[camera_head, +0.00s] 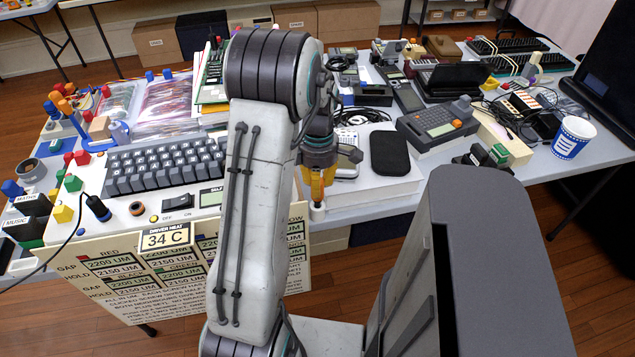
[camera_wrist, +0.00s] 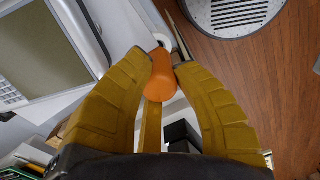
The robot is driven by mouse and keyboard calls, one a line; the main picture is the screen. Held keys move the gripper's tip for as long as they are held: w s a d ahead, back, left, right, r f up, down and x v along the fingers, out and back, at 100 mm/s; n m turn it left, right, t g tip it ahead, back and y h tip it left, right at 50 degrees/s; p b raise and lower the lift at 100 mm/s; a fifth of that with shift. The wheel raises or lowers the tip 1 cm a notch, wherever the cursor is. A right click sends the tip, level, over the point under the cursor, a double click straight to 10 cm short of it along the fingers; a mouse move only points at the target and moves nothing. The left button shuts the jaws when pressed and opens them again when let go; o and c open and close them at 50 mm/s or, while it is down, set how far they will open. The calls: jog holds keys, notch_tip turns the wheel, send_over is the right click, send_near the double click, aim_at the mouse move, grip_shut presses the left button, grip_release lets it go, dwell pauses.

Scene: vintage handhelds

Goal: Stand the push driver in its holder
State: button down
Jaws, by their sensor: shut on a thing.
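In the wrist view, my gripper (camera_wrist: 162,68) is shut on an orange cylinder (camera_wrist: 160,80), which looks like the push driver's handle. A pale round end (camera_wrist: 163,42) shows just beyond it. In the head view, my yellow gripper (camera_head: 316,183) points down at the table's front edge, right of my arm link. A small white end (camera_head: 317,211) shows below the fingertips; most of the held thing is hidden there. I cannot tell for certain which thing is the push driver's holder.
A grey keyboard (camera_head: 165,165) and a sign reading 34 C (camera_head: 166,238) are left of my arm. A black pad (camera_head: 390,153), a calculator-like device (camera_head: 438,123) and a paper cup (camera_head: 573,138) are to the right. Several coloured blocks and tools crowd the left end.

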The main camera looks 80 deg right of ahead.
jog(key=shift+f+b, duration=0.55)
jog(key=shift+f, duration=0.2)
jog(key=c, duration=1)
grip_release()
jog(key=shift+r, duration=0.1)
